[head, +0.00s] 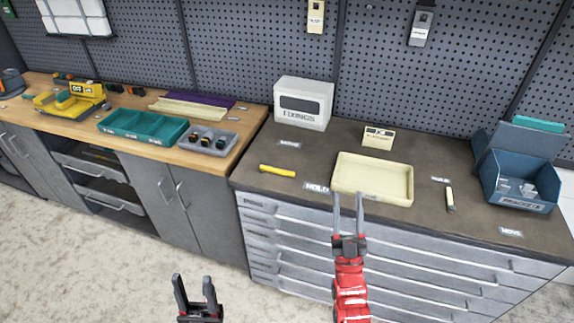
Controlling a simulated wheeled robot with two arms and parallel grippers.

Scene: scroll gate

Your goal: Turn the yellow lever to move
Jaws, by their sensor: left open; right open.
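A yellow lever (277,170) lies low on the dark top of the grey drawer cabinet, left of the cream tray. Its right end is nearer the label reading HOLD (316,187). A label that appears to read MOVE (511,233) sits at the front right of the same top. My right gripper (348,196) is open, its fingertips overlapping the front edge of the tray in the picture, right of the lever. My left gripper (194,279) is open and low over the floor, apart from everything. Both are empty and clear of the lever.
The cream tray (372,195) looks empty. A white FIXINGS box (303,103) stands behind the lever.

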